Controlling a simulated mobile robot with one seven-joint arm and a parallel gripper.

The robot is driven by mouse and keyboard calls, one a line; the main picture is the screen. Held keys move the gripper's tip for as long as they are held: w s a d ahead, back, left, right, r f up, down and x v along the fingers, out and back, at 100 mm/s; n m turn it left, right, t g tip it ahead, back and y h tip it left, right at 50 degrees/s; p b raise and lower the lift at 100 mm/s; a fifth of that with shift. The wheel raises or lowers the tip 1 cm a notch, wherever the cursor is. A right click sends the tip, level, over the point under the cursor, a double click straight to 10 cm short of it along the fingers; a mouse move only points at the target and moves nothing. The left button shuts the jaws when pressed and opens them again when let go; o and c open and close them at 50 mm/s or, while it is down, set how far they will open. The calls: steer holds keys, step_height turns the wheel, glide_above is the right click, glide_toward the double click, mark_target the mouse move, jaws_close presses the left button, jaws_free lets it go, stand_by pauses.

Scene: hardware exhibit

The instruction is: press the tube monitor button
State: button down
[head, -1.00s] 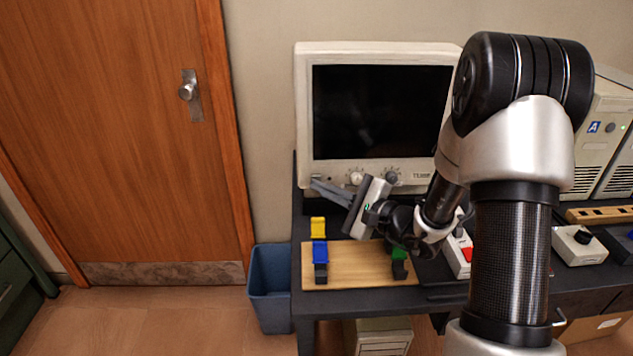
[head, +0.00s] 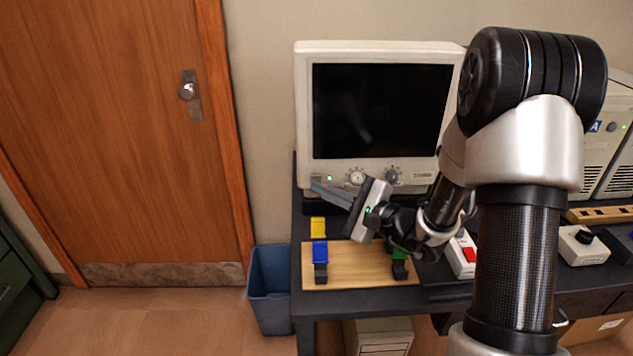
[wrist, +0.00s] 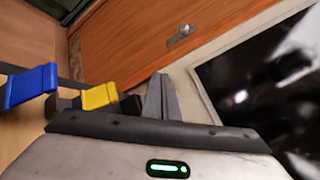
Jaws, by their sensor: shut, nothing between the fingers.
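The tube monitor (head: 303,120) is a cream box with a dark screen, at the back of the black desk. The fingers overlap that corner, so the button itself is hidden or too small to make out, and contact cannot be told. In the wrist view the shut fingers (wrist: 160,92) point toward the monitor's cream edge (wrist: 212,98).
A wooden board (head: 345,277) with yellow (head: 318,224), blue (head: 320,251) and green clips lies below my gripper. A box with a red switch (head: 468,254) is to the right. A blue bin (head: 270,290) stands left of the desk, beside a wooden door (head: 110,130).

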steer(key=shift+s, duration=0.1)
steer(key=s+b, duration=0.1)
steer(key=s, duration=0.4)
steer(key=shift+s+b, duration=0.35)
steer(key=shift+s, duration=0.05)
